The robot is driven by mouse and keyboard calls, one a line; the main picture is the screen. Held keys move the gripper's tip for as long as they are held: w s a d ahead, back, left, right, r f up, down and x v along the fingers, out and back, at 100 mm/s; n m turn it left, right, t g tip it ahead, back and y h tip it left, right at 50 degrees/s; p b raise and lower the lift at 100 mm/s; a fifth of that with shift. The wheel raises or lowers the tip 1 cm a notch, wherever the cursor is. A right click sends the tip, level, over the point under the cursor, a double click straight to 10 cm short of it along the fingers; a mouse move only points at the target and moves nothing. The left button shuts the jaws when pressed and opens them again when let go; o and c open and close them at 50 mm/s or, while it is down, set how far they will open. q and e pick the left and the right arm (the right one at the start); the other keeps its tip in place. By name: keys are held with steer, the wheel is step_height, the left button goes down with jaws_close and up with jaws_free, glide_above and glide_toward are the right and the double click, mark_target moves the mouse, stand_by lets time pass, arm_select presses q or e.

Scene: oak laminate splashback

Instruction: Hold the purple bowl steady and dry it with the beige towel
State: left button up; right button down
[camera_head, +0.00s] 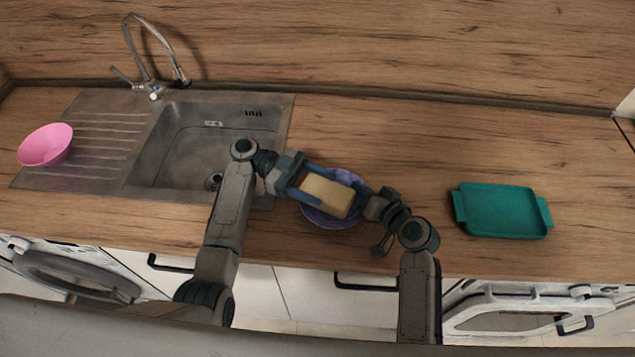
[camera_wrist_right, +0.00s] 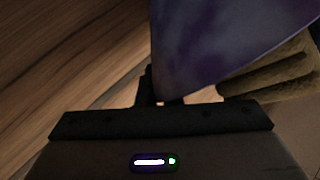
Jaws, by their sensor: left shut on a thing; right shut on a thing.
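My left gripper (camera_head: 318,187) is shut on the towel. The towel also shows beside the bowl in the right wrist view (camera_wrist_right: 272,78). Whether towel and bowl touch is unclear.
A steel sink (camera_head: 190,150) with a tap (camera_head: 155,88) is at the left. A pink bowl (camera_head: 46,146) sits on its drainboard. A green tray (camera_head: 502,211) lies on the counter at the right. The counter behind the bowl and tray is clear.

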arm_select(q)
steer(key=shift+w+d+f, duration=0.1)
steer(key=shift+w+d, duration=0.15)
steer(key=shift+w, duration=0.3)
steer(key=shift+w+d, duration=0.2)
steer(key=shift+w, duration=0.35)
arm_select(e)
steer(key=shift+f, duration=0.15)
arm_select(q)
steer(key=shift+s+a, duration=0.25)
steer(key=shift+s, duration=0.35)
steer(key=shift+s+a, duration=0.25)
steer(key=shift+s, duration=0.35)
steer(key=shift+w+d, duration=0.25)
steer(key=shift+w, duration=0.35)
steer(key=shift+w+d, duration=0.25)
steer(key=shift+w, duration=0.35)
arm_select(e)
steer(key=shift+s, duration=0.1)
arm_select(q)
step_height(320, 180, up, 12)
steer(key=s, duration=0.1)
steer(key=shift+a+r, duration=0.2)
steer(key=shift+a, duration=0.05)
steer(key=shift+s, duration=0.1)
arm_select(e)
steer(key=c, duration=1.5)
jaws_free()
steer(key=shift+c, duration=0.2)
